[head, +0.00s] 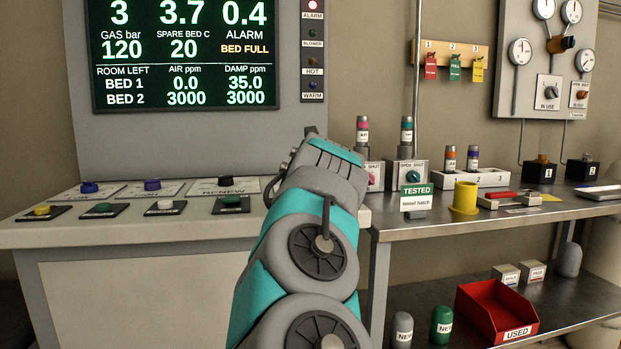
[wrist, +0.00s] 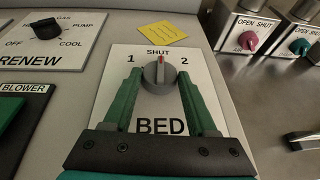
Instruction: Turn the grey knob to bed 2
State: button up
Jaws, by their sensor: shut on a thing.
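The grey knob (wrist: 159,76) sits on a white plate marked BED (wrist: 160,125), with 1 at left, SHUT at top and 2 at right. Its red mark points up to SHUT. My gripper (wrist: 160,80) has its green fingers on either side of the knob, shut on it. In the head view my arm hides the gripper, the knob and its plate.
The RENEW plate with a black knob (wrist: 46,29) lies to the left, with the BLOWER plate (wrist: 25,105) below it. A yellow note (wrist: 162,33) lies behind the BED plate. Pink (wrist: 248,41) and teal (wrist: 299,46) OPEN/SHUT knobs stand at right. The display (head: 182,55) reads BED FULL.

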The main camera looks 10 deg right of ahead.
jog(key=shift+r+m+h+p, duration=0.1)
jog(key=shift+m+h+p, duration=0.2)
jog(key=shift+m+h, duration=0.6)
jog(key=shift+a+m+h, duration=0.15)
jog(key=shift+m+h, duration=0.15)
jog(key=shift+h, duration=0.3)
jog(key=shift+w+a+m+g+h, duration=0.1)
jog(key=shift+a+m+g+h, duration=0.25)
jog(key=shift+m+h, duration=0.35)
jog(key=shift+d, duration=0.1)
jog(key=o, duration=1.4)
jog(key=shift+c, duration=0.2)
jog(key=shift+d+f+n+y+b, duration=0.15)
jog(key=shift+n+y+b, duration=0.05)
jog(key=shift+n+y, duration=0.75)
jog(key=shift+d+f+n+y+b, duration=0.15)
jog(key=shift+n+y, duration=0.6)
jog(key=shift+y, duration=0.4)
